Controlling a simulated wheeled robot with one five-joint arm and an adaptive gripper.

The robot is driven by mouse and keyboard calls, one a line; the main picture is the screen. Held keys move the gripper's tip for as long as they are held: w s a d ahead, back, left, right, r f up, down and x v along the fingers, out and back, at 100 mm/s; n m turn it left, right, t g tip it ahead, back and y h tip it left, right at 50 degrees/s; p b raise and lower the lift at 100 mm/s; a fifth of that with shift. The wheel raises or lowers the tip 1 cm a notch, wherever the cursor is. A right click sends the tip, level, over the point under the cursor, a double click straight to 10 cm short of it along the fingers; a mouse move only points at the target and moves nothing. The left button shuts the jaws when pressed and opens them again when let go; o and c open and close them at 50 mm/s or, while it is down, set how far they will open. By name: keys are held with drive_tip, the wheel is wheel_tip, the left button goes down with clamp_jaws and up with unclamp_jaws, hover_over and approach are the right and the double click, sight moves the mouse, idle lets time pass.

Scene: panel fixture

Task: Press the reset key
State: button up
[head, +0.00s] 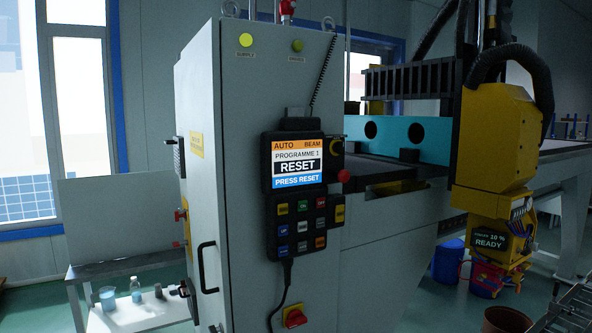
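A dark control pendant (267,195) hangs on the front of a grey cabinet (235,110). Its lit screen (298,163) reads "AUTO BEAM", "PROGRAMME 1", "RESET" and, on a blue band, "PRESS RESET". Below the screen is a keypad (302,226) with several small coloured keys, among them yellow, blue, green and red ones. The key labels are too small to read, so I cannot tell which one is the reset key. A red mushroom button (344,176) sticks out at the pendant's right side. My gripper is not in view.
A door handle (207,267) and a red rotary switch (294,317) are on the cabinet. A yellow machine head (497,140) with a "READY" display (489,241) hangs at right. A low bench (130,264) stands at left. Buckets (449,262) stand on the floor.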

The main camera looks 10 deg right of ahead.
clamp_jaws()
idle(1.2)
